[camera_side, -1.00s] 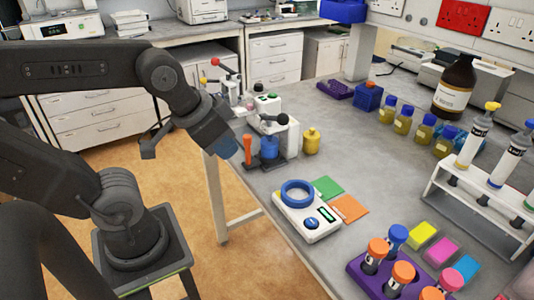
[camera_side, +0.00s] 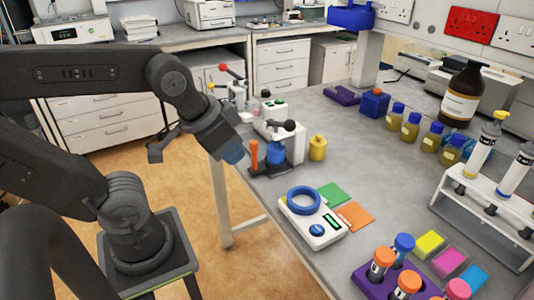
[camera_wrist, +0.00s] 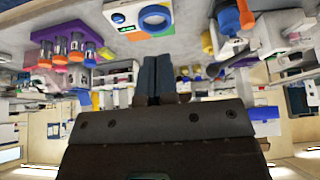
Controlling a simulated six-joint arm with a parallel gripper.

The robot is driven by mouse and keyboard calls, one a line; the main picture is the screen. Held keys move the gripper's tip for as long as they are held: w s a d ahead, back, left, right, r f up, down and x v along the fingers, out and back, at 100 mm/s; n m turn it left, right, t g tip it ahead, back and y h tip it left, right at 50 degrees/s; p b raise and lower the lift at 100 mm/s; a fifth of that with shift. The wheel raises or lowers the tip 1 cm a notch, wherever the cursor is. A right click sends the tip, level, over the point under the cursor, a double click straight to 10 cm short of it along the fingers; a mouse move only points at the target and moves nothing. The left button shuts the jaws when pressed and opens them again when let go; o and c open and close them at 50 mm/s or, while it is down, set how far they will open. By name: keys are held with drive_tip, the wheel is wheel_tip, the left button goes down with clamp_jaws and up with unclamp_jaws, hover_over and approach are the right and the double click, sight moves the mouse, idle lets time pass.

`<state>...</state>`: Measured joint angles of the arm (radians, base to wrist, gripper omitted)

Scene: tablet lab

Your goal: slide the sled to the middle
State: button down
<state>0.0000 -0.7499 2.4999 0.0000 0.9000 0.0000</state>
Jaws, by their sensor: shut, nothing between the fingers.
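A small bench press stands at the near left edge of the bench, with a white body (camera_side: 296,140), a black-knobbed lever and a dark base (camera_side: 268,166). A blue block (camera_side: 276,153) sits low in it, beside an upright orange post (camera_side: 254,156). I cannot tell for sure which part is the sled. My gripper (camera_side: 234,154) is just left of the orange post, apart from it, past the bench edge. In the wrist view my gripper's dark fingers (camera_wrist: 161,76) are together and empty. The upside-down press shows at the upper right, with the orange post (camera_wrist: 246,14) and blue block (camera_wrist: 228,21).
A white balance (camera_side: 316,228) with a blue ring (camera_side: 303,199) lies in front of the press. A yellow bottle (camera_side: 317,149) stands close to its right. A purple rack (camera_side: 372,283) of orange- and blue-capped tubes is nearer. The middle of the bench is mostly clear.

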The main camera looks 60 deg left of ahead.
drive_tip(key=m+g+y, duration=0.2)
drive_tip(key=m+y, duration=1.6)
drive_tip(key=m, duration=0.2)
approach(254, 150)
drive_tip(key=a, duration=0.2)
drive_tip(key=w+a, duration=0.1)
drive_tip(key=a, duration=0.4)
drive_tip(key=shift+w+a+r, duration=0.2)
drive_tip(key=shift+w, duration=0.1)
